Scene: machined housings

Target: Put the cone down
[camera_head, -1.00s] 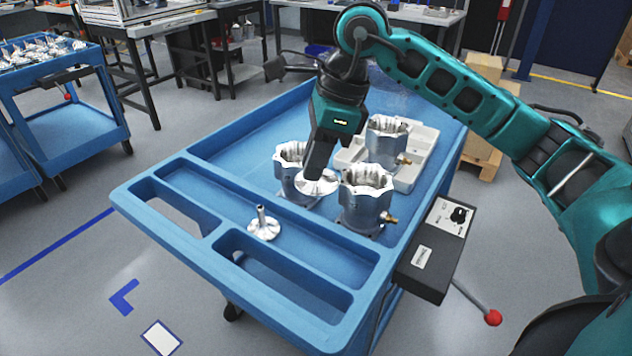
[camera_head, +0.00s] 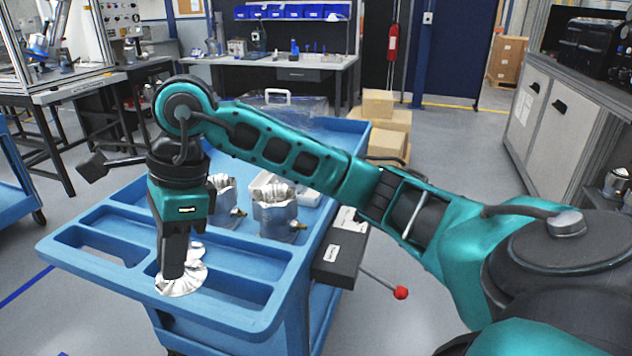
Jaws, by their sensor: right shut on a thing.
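My right gripper (camera_head: 172,274) points down over the near part of the blue cart (camera_head: 75,265). It is shut on a silver cone (camera_head: 184,283), whose wide ribbed disc shows below and beside the fingers. The cone's stem is hidden by the gripper. The held cone is over the cart's front compartments; I cannot tell whether it touches the surface. Part of another silver cone (camera_head: 197,250) shows just behind it, mostly covered. My left gripper is out of view.
Two machined housings (camera_head: 275,212) (camera_head: 222,203) stand on the cart behind the gripper, beside a pale tray (camera_head: 308,196). A dark control box (camera_head: 337,257) with a red-knobbed lever (camera_head: 400,292) is fixed at the cart's right side.

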